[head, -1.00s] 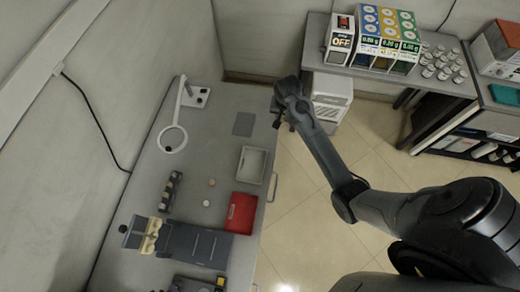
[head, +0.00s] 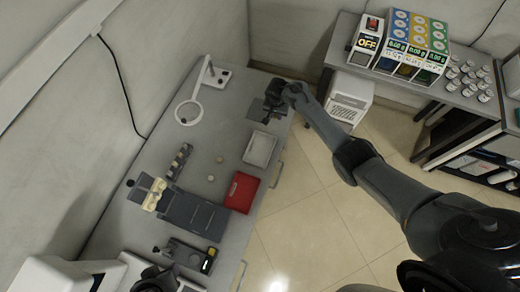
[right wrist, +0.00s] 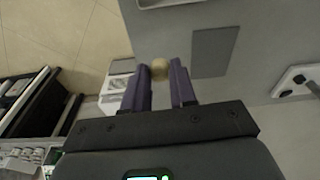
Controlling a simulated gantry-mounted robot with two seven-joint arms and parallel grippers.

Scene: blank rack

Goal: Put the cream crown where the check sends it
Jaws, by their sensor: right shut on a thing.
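My right gripper (head: 268,100) is over the far end of the grey bench, above a dark grey pad (head: 257,113). In the right wrist view its fingers (right wrist: 160,82) are shut on a small round cream crown (right wrist: 159,69), held at the fingertips. The pad (right wrist: 214,52) lies to the right of the fingers there. The crown cannot be made out in the head view. A pale tray (head: 247,152) and a red tray (head: 230,201) stand along the bench's right edge.
A ring-shaped lamp (head: 178,112) stands at the back left. Two small round pieces (head: 220,160) lie mid-bench near a dark rack (head: 180,160). A grey device with cream pieces (head: 155,194) is nearer. A side counter holds colored dispensers (head: 412,45) and several small cups (head: 468,77).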

